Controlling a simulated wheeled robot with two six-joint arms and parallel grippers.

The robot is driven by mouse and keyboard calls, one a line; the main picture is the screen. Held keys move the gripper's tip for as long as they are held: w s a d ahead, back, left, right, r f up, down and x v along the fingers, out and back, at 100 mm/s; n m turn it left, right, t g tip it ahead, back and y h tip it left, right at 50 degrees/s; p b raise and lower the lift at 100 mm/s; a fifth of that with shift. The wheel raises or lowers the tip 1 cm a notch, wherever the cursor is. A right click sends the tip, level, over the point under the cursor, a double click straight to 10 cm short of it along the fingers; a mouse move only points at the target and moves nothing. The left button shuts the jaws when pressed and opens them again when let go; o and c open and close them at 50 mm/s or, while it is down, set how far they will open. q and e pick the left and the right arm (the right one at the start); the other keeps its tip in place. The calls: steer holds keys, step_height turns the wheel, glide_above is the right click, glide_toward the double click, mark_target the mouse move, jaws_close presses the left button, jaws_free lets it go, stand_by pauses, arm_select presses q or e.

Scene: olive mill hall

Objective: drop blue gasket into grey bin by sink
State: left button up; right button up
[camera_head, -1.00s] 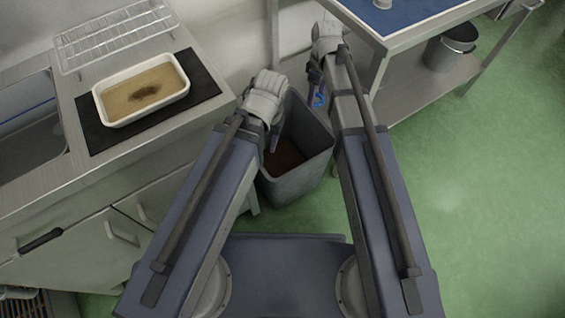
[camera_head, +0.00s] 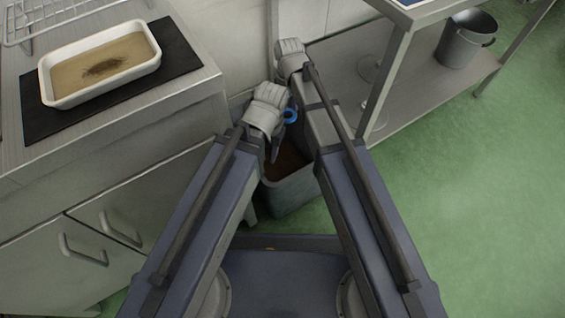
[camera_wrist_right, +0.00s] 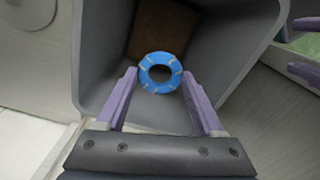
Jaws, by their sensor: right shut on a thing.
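The blue gasket (camera_wrist_right: 161,73) is a ring with pale marks, held between the purple fingers of my right gripper (camera_wrist_right: 160,80). In the head view the gasket (camera_head: 291,115) shows small, partly hidden by my left wrist. The grey bin (camera_head: 290,196) stands on the floor beside the counter, with a brown bottom. In the right wrist view the gasket appears against the inside of the bin (camera_wrist_right: 101,50), above it. My left gripper (camera_head: 275,150) is beside the bin's opening, its fingers mostly hidden in the head view. Two separated purple fingers at the right wrist view's right edge look like its open jaws.
A steel counter (camera_head: 190,112) on the left bears a white tray (camera_head: 52,92) on a black mat (camera_head: 185,60) and a wire rack (camera_head: 40,18). A shelved table (camera_head: 405,90) with a metal bucket (camera_head: 466,40) stands right. Green floor (camera_head: 470,200) is clear at right.

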steer(key=shift+f+b, duration=3)
steer(key=shift+f, duration=0.05)
steer(key=o, duration=1.3)
steer(key=shift+r, duration=0.15)
step_height(320, 180, up, 8)
steer(key=p, duration=0.8)
steer(key=shift+f, duration=0.2)
